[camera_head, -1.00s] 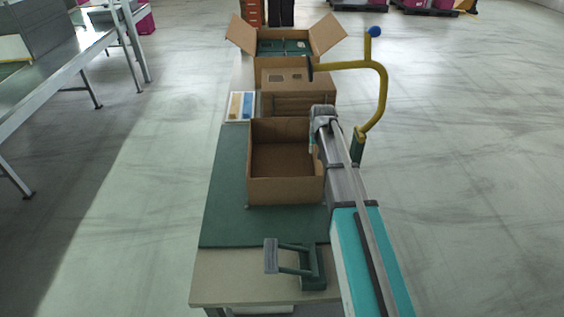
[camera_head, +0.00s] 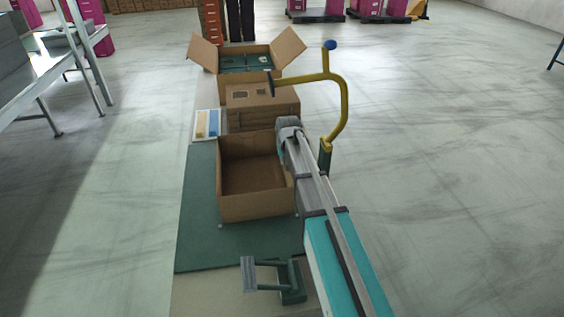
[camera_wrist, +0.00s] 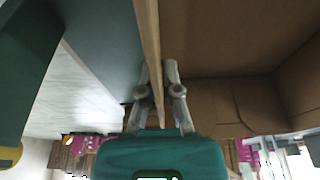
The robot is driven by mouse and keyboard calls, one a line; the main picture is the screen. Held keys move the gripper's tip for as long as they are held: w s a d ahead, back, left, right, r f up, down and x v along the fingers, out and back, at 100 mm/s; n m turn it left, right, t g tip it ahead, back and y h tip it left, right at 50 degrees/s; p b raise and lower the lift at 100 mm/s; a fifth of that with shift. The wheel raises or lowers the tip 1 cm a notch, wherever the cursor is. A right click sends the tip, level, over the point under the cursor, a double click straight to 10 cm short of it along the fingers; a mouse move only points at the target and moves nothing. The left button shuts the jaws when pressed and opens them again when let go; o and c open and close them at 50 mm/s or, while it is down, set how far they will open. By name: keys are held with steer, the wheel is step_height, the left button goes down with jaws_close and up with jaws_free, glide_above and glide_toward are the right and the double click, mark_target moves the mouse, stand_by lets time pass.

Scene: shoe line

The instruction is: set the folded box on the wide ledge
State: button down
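The folded box (camera_head: 257,207) is an open-topped brown cardboard box. It is upright over the green mat on the bench. In the wrist view its right wall, seen edge-on (camera_wrist: 150,35), runs between the fingers of my gripper (camera_wrist: 157,75), with one finger on each side. The fingers look closed on that wall. In the head view my arm reaches in from the lower right and hides the fingertips. I cannot tell whether the box bottom touches the mat. I cannot tell for sure which surface is the wide ledge.
A closed carton (camera_head: 262,108) stands just behind the box, and an open-flapped carton (camera_head: 247,62) behind that. A yellow curved bar (camera_head: 344,105) rises close right of my arm. A clamp-like fixture (camera_head: 272,275) sits at the front. A metal table (camera_head: 45,80) stands left across open floor.

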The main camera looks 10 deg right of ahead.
steer(key=s+a+r+p, duration=0.3)
steer(key=s+r+p, duration=0.8)
steer(key=s+r, duration=0.1)
steer(key=shift+s+a+p, duration=0.25)
steer(key=shift+s+p, duration=0.15)
steer(key=shift+s, duration=0.4)
steer(key=shift+r, duration=0.2)
